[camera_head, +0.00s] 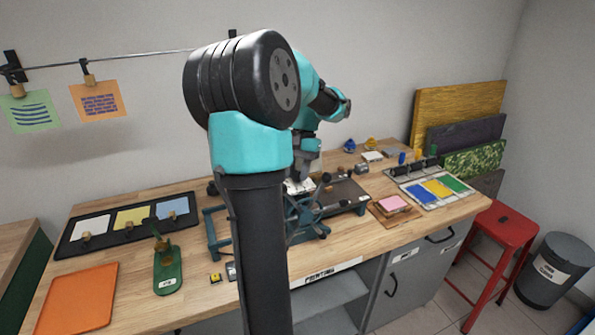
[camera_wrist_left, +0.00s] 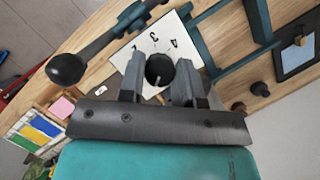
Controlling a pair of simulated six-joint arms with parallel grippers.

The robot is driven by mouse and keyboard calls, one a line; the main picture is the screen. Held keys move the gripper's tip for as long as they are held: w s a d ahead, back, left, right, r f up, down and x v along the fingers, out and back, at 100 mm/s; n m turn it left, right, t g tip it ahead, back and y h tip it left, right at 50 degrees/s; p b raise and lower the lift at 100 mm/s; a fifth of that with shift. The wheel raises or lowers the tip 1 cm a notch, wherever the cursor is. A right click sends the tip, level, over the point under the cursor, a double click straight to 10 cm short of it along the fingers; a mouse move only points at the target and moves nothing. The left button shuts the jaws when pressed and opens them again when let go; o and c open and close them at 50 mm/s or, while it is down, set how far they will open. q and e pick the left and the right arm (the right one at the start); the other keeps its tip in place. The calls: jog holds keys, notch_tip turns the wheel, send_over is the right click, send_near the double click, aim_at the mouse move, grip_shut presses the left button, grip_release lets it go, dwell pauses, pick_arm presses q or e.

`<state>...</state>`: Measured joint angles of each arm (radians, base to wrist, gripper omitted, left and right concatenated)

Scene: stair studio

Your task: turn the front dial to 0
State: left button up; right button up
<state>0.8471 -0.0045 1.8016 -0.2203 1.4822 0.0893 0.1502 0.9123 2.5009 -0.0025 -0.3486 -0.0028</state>
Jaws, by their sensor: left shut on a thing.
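The dial is a round black knob (camera_wrist_left: 159,66) with a pale pointer mark, on a white plate (camera_wrist_left: 146,45) with black digits, a 3 and a 4 among them. In the left wrist view my left gripper (camera_wrist_left: 160,84) has one finger on each side of the knob and is shut on it. In the head view my left gripper (camera_head: 306,168) reaches down over the white plate (camera_head: 297,187) on the teal press (camera_head: 215,232). The knob is hidden there, and I cannot read its setting for sure. My right gripper is not in view.
A dark lever with a black ball (camera_wrist_left: 68,69) lies close beside the gripper. The press's spoked wheel (camera_head: 308,214) stands in front. A green stand (camera_head: 168,281), an orange mat (camera_head: 75,300), and a color tray (camera_head: 465,185) sit on the wooden bench. A red stool (camera_head: 505,226) stands right.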

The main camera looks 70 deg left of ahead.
pick_arm(q)
jog(key=o, duration=0.9)
jog(key=v, duration=1.7)
jog(key=shift+w, duration=0.15)
jog(key=shift+a+r, duration=0.1)
